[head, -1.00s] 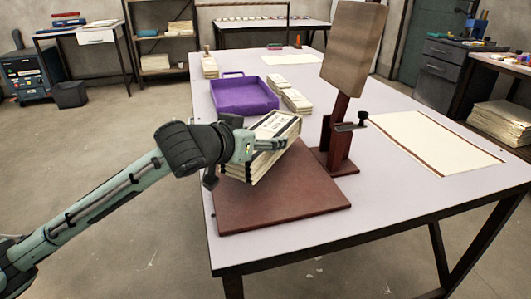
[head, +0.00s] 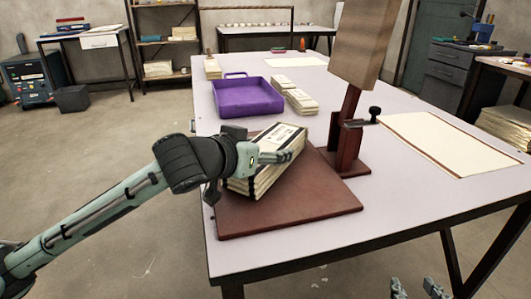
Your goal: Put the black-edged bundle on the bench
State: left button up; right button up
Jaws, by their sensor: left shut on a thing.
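The black-edged bundle (head: 266,165) is a thick stack of pale paper with a black-bordered label on top. My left gripper (head: 274,157) is shut on it from the left side. The bundle is tilted, over the left back part of a brown board (head: 285,207) on the pale bench (head: 430,195). I cannot tell whether its lower edge touches the board. My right gripper (head: 417,288) shows only its fingertips at the bottom edge, apart and empty, in front of the bench.
A brown stand with a tall block (head: 357,45) rises just right of the bundle. A purple tray (head: 247,99) and small paper stacks (head: 301,101) lie behind. A cream sheet (head: 440,143) lies at right. The bench's front right is clear.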

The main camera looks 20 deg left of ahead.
jog(key=shift+w+a+r+t, duration=0.2)
jog(key=shift+a+r, duration=0.1)
jog(key=shift+r, duration=0.15)
jog(key=shift+w+a+r+t, duration=0.1)
jog(key=shift+a+r+t, duration=0.1)
jog(key=shift+a+r, duration=0.15)
pick_arm(q)
jog(key=shift+f, duration=0.2)
pick_arm(e)
jog(key=shift+r, duration=0.15)
pick_arm(q)
jog(key=o, duration=1.3)
jog(key=shift+o, duration=0.2)
